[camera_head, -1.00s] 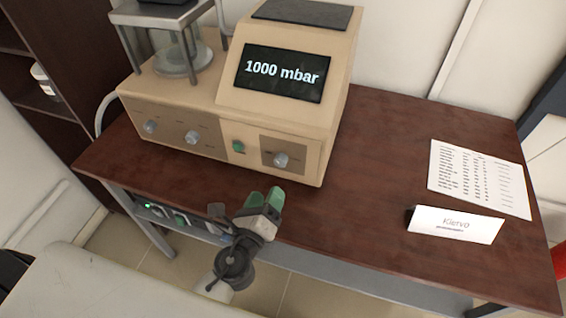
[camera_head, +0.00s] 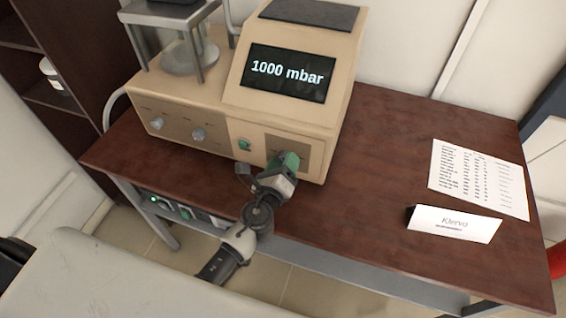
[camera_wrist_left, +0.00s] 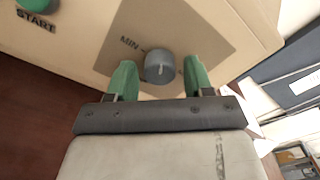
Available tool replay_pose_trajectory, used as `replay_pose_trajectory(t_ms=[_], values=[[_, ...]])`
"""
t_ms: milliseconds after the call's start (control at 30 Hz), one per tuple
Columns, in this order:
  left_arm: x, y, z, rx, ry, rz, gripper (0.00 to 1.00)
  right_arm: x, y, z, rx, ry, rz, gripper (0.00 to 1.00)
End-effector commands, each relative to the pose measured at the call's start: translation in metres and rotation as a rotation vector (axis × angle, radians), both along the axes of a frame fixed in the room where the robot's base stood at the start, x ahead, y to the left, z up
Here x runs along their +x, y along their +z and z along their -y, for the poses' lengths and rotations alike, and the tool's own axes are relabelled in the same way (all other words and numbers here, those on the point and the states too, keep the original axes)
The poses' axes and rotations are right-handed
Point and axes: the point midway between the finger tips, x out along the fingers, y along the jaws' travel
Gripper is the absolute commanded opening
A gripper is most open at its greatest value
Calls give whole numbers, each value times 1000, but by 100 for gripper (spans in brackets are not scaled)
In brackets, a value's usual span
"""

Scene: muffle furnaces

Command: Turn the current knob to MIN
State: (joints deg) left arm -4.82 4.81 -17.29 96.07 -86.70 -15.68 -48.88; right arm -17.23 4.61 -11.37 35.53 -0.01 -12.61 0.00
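The grey current knob (camera_wrist_left: 159,66) sits on a darker panel of the beige machine (camera_head: 225,115), with the label MIN to its upper left in the left wrist view. My left gripper (camera_wrist_left: 160,82) is open, its green fingers on either side of the knob's lower part, with a gap showing on both sides. In the head view my left gripper (camera_head: 285,163) is in front of the machine's right panel and hides that knob. My right gripper is not in view.
Two other knobs (camera_head: 157,123) (camera_head: 198,134) and a green START button (camera_head: 244,144) are on the machine's front.

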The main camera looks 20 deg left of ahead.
Motion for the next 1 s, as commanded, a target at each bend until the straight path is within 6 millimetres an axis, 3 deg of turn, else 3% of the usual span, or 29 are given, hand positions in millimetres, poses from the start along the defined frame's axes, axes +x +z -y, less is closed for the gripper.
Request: replay_pose_trajectory(t_ms=[33,267,667,1000], values=[[0,0,0,0,0,0,44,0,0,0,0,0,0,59],[0,0,0,0,0,0,10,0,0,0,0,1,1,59],[0,-1,0,-84,0,-1,10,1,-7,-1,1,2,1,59],[0,-2,0,-358,2,-12,10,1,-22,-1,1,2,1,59]])
